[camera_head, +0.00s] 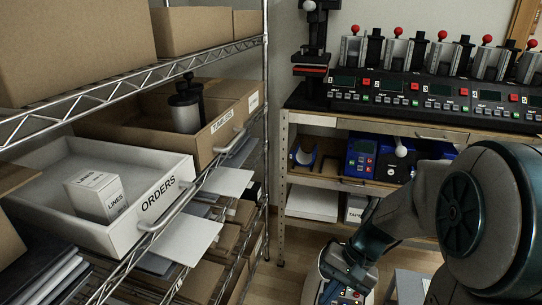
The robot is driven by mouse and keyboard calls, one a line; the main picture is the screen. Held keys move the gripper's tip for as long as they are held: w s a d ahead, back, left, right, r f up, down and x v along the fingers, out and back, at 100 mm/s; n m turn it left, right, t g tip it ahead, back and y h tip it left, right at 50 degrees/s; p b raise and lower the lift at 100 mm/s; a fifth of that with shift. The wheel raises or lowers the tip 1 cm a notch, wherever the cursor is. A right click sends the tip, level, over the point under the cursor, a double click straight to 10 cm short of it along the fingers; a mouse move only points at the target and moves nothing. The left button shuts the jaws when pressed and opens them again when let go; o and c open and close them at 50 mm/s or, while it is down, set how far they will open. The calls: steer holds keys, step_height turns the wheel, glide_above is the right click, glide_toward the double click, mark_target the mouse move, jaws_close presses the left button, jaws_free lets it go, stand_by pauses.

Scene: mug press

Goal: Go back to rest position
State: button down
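My arm (490,215) reaches in from the lower right. Its thick dark joint is close to the camera, and a grey link runs left and down to the wrist (350,265). The wrist hangs over the floor, apart from the shelf on the left and in front of the bench. I cannot make out the fingers there, so whether my gripper is open or shut, or holds anything, does not show.
At left, a wire shelf holds a white ORDERS bin (150,206) with a LINES box (97,196), and a cardboard TUMBLERS bin (222,134) with dark-topped tumblers (186,110). Behind, a bench carries several mug presses (440,95). Some floor (285,265) is clear between.

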steer(key=s+d+r+n+t+h+p, duration=0.1)
steer(key=s+r+n+t+h+p, duration=0.1)
steer(key=r, duration=0.6)
steer(key=s+d+r+n+t+h+p, duration=0.1)
steer(key=s+r+n+t+h+p, duration=0.1)
steer(key=r+p, duration=0.3)
steer(key=shift+s+d+r+t+h, duration=0.25)
steer(key=shift+s+r+h, duration=0.45)
steer(key=shift+r, duration=1.25)
